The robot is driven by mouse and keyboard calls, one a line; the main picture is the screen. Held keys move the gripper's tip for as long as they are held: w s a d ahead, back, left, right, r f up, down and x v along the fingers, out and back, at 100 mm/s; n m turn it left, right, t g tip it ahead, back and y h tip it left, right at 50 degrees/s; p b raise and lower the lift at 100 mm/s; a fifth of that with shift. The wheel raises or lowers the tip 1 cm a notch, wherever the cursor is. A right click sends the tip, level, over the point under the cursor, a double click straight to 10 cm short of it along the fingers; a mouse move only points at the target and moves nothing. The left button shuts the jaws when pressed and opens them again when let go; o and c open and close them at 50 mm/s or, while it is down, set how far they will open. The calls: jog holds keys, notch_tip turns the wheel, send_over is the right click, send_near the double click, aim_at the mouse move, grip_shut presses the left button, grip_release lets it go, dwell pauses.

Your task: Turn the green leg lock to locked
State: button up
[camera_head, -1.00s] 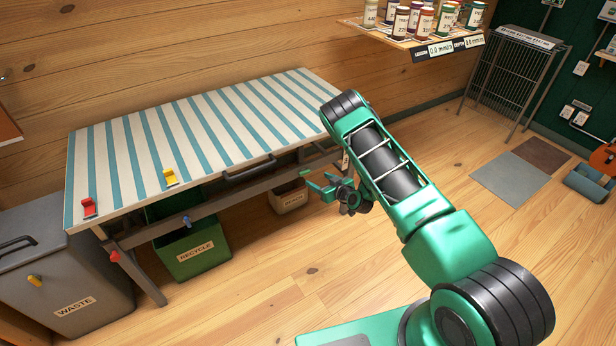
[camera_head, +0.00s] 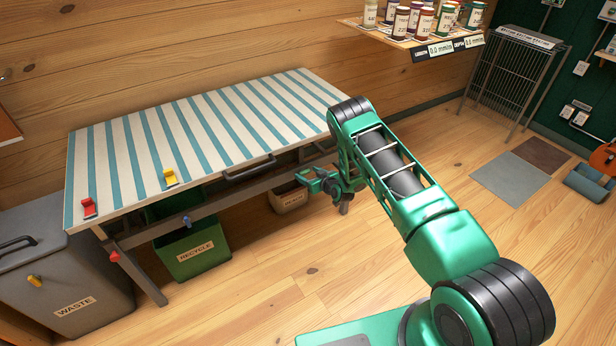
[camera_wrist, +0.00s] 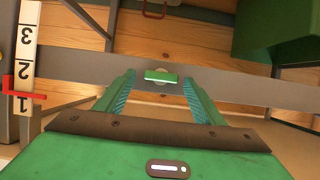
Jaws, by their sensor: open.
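In the wrist view the bar lies lengthwise along the rail. My gripper (camera_head: 304,178) is open under the front edge of the striped table (camera_head: 210,125). In the wrist view its two fingers stand left and right of the lock, apart from it, with nothing between them that I can see gripped. In the head view I cannot make out the green lock near my gripper and arm.
Red (camera_head: 115,257) and blue (camera_head: 187,221) knobs sit on the table's frame further left. A green recycle bin (camera_head: 195,250), a grey waste bin (camera_head: 60,270) and a small bin (camera_head: 289,200) stand below. A numbered scale (camera_wrist: 25,60) with a red pointer shows in the wrist view.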

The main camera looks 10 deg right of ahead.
jog(key=c, duration=1)
jog(key=shift+c, duration=0.2)
jog(key=shift+d, duration=0.2)
jog(key=shift+w+d+m+y, duration=0.1)
jog(key=shift+d+m+y, duration=0.25)
jog(key=shift+m+y, duration=0.65)
jog(key=m, duration=0.1)
jog(key=m+y, duration=0.1)
jog(key=m, duration=0.1)
jog(key=shift+w+d+f+y, duration=0.1)
jog(key=shift+d+f+y, duration=0.15)
jog(key=shift+d+y, duration=0.05)
jog(key=m+y, duration=0.1)
jog(key=m, duration=0.1)
jog(key=m+y, duration=0.1)
jog(key=m, duration=0.1)
jog(key=shift+d+f+m, duration=0.2)
jog(key=shift+f+m, duration=0.1)
jog(key=shift+f, duration=0.05)
jog(key=shift+f+m+t+y, duration=0.2)
jog(key=shift+m+y, duration=0.2)
jog(key=shift+m, duration=0.55)
jog(key=shift+f+m+t+y, duration=0.2)
jog(key=shift+m+y, duration=0.2)
jog(key=shift+m, duration=0.55)
